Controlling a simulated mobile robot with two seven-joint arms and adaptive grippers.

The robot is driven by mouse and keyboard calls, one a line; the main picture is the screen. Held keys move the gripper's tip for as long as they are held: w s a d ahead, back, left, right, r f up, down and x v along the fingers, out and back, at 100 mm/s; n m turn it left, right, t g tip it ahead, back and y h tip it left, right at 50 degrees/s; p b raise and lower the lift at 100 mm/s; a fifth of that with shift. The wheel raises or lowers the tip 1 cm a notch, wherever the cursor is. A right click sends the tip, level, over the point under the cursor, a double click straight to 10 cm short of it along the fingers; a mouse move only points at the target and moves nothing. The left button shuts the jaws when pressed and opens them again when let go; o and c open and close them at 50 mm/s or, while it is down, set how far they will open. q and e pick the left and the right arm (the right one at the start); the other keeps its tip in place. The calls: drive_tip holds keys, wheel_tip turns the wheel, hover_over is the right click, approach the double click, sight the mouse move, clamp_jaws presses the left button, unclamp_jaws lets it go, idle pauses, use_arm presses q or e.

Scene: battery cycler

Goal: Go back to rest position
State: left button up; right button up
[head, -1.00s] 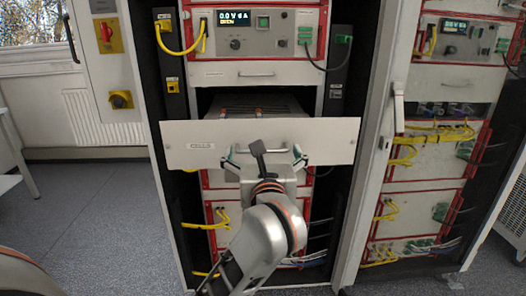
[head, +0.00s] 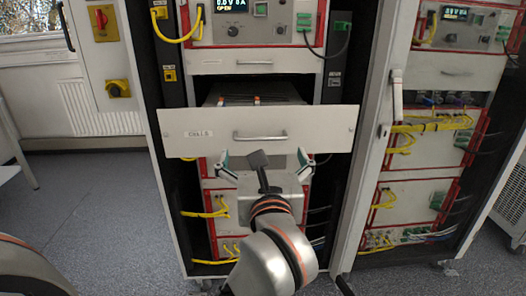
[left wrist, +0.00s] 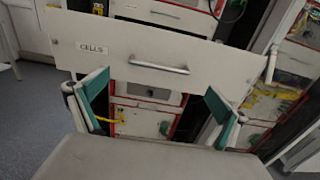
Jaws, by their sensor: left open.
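My left gripper (head: 263,160) is open and empty, just in front of and below the handle of a pulled-out drawer. The drawer (head: 190,118) has a pale front panel labelled "CELLS" and a metal handle (head: 260,137). In the left wrist view, the drawer front (left wrist: 85,38) and its handle (left wrist: 158,68) lie beyond the two green-padded fingers of the left gripper (left wrist: 158,88), which are spread apart with nothing between them. The fingers do not hold the handle. My right gripper is not in view.
The drawer juts from a cabinet with red-framed units and yellow cables (head: 207,213). An open white cabinet door (head: 375,140) stands right of it, with another rack (head: 430,150) beyond. Grey floor (head: 100,220) is free at the left.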

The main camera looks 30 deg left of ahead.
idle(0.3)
use_arm(q)
drive_tip(key=s+a+r+m+y, duration=0.1)
drive_tip(key=s+a+m+y, duration=0.1)
drive_tip(key=a+y, duration=0.3)
drive_tip(key=s+d+f+m+t+h+p, duration=0.15)
drive_tip(key=d+f+m+h, duration=0.45)
drive_tip(key=m, duration=0.6)
drive_tip(key=d+f+m+t+h, duration=0.2)
drive_tip(key=d+f+m+h, duration=0.35)
drive_tip(key=m, duration=0.55)
drive_tip(key=d+f+m+t+h, duration=0.25)
drive_tip(key=f+m+h, duration=0.5)
drive_tip(key=m, duration=0.45)
drive_tip(key=s+a+f+m+g, duration=0.1)
drive_tip(key=s+f+m+g, duration=0.2)
drive_tip(key=f, duration=0.7)
drive_tip(key=s+a+f+m+g+y, duration=0.1)
drive_tip(key=s+a+f+m+g, duration=0.1)
drive_tip(key=s+f, duration=0.4)
drive_tip(key=s+a+f+m+g+y, duration=0.1)
drive_tip(key=s+f+m+g, duration=0.3)
drive_tip(key=f, duration=1.1)
drive_tip(key=shift+s+a+m+g+p, duration=0.15)
drive_tip(key=shift+s+m+g+p, duration=0.2)
drive_tip(key=shift+s+g, duration=0.6)
drive_tip(key=shift+w, duration=0.1)
